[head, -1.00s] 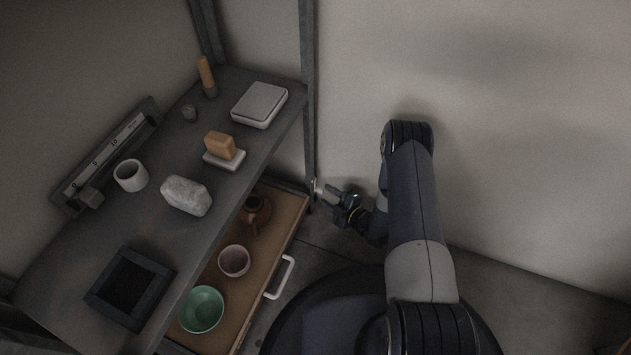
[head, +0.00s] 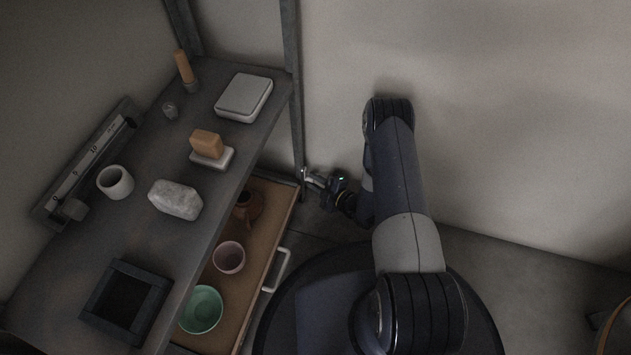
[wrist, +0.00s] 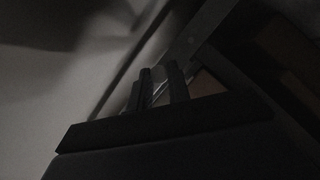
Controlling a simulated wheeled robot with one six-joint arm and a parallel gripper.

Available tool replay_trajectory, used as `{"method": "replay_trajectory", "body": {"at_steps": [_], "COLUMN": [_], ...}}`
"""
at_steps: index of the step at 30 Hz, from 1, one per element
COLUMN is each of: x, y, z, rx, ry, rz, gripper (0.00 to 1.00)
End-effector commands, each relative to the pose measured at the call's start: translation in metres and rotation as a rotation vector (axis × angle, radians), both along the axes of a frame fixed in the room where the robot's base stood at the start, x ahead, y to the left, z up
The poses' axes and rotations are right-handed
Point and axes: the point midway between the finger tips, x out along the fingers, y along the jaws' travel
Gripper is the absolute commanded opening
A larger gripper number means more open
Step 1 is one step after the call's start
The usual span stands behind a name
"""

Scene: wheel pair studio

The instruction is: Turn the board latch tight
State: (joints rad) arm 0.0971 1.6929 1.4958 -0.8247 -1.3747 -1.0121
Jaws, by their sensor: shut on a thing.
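The board latch (head: 305,175) shows only as a small pale piece beside the shelf's upright post, at the drawer's far corner; most of it is hidden by the fingers and the dark. My gripper (head: 312,180) reaches in from the right at the post and is shut on it. In the dark wrist view, the two black fingers of my gripper (wrist: 161,86) stand close together, with a greyish piece (wrist: 160,74) between them. How far the latch is turned cannot be told.
The shelf (head: 135,215) holds a white cup (head: 115,182), a grey stone (head: 175,199) and a white scale (head: 243,97). Below it, an open drawer (head: 285,225) with a white handle (head: 279,271) holds several pots. The wall is close behind my arm; floor lies right.

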Motion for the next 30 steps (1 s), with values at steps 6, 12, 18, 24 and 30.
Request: {"method": "replay_trajectory", "body": {"at_steps": [6, 12, 18, 24, 30], "x": [0.000, -0.001, -0.005, -0.010, -0.017], "y": [0.000, 0.000, 0.002, 0.004, 0.007], "z": [0.000, 0.000, 0.002, 0.005, 0.009], "rx": [0.000, 0.011, 0.048, 0.109, 0.180], "ry": [0.001, 0.027, 0.117, 0.269, 0.444], "rz": [0.000, 0.000, 0.001, 0.001, 0.001], "gripper": [0.00, 0.00, 0.00, 0.00, 0.00]}}
